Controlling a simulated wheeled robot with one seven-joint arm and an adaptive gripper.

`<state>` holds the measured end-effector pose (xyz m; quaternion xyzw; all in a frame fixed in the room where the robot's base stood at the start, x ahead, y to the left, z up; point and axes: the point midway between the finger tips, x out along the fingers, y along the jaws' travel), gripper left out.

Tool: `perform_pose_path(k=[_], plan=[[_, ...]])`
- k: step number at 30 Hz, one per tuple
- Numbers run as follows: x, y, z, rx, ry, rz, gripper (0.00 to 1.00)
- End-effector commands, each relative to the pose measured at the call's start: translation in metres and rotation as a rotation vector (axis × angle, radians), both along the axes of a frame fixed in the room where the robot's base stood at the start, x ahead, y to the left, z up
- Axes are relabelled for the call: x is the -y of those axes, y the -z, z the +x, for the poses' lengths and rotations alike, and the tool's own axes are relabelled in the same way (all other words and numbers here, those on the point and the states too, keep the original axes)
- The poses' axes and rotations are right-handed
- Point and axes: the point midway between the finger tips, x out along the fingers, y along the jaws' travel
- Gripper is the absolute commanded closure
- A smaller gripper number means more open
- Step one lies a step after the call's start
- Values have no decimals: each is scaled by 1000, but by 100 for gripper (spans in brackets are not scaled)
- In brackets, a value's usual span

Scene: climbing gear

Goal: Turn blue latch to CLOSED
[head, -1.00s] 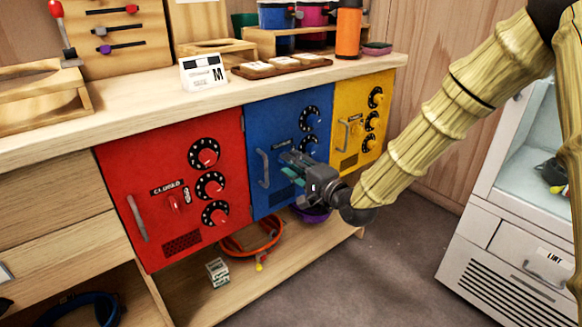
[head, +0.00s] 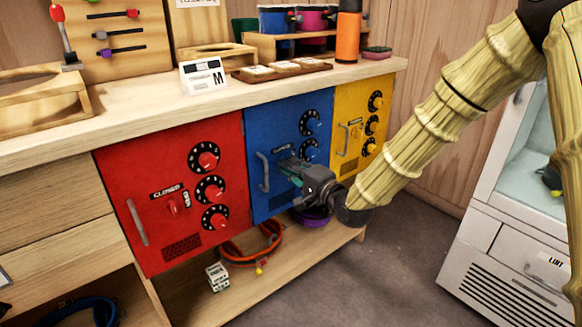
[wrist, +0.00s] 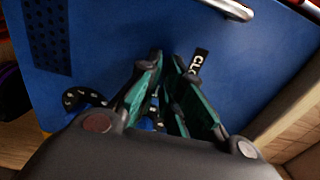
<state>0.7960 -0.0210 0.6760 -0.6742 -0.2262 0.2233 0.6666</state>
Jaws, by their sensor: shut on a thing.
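The blue door (head: 262,120) is shut, with a grey handle (head: 263,172) at its left and black-rimmed dials (head: 310,122) at its right. My gripper (head: 292,172) is at the middle of this door, at the spot of the blue latch. In the wrist view my gripper (wrist: 168,75) has its green-padded fingers close together against the blue panel (wrist: 110,35). The fingers are shut on the latch, which they hide, so its angle cannot be told. A black label (wrist: 199,64) starting "CLO" shows beside the fingertips.
A red door (head: 150,235) with a red latch (head: 172,208) stands to the left, a yellow door (head: 350,100) to the right. An orange ring (head: 255,255) and a purple bowl (head: 312,216) are on the shelf below. A white cabinet (head: 480,255) stands at the right.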

Motion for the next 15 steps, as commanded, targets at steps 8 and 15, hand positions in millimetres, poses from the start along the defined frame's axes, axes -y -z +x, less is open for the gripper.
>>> perform_pose_path(k=[8,15], plan=[[0,-2,0,66,0,-91,100],[0,-2,-1,186,0,-251,100]])
